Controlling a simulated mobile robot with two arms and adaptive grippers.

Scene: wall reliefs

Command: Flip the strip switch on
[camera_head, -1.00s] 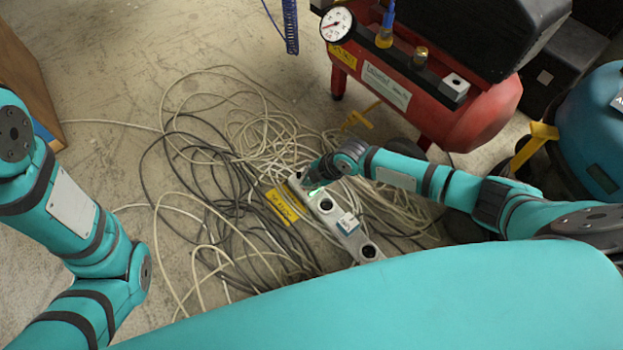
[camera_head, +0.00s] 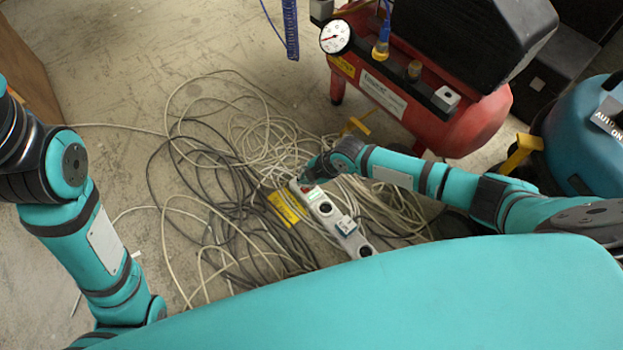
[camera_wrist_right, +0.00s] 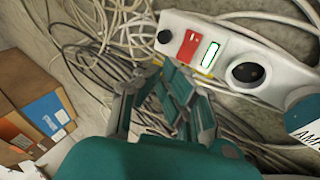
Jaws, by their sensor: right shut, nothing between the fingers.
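The pale power strip (camera_head: 367,247) lies on the floor among the cables. Its red switch (camera_wrist_right: 188,47) is near the strip's far end in the right wrist view, beside a bright green-edged window (camera_wrist_right: 210,55) and a black round knob (camera_wrist_right: 164,36). The red switch also shows small in the head view (camera_head: 306,189). My right gripper (camera_head: 310,173) is shut and empty, just beyond that end of the strip. In the right wrist view its fingers (camera_wrist_right: 163,80) appear below the switch, apart from it. My left arm shows at the left; its gripper is out of view.
Loose cables (camera_head: 225,170) surround the strip. A red compressor (camera_head: 450,125) stands behind my right arm, with a blue-green machine (camera_head: 575,150) to its right. A white plug or tag (camera_head: 346,225) sits on the strip. Bare floor is at the upper left.

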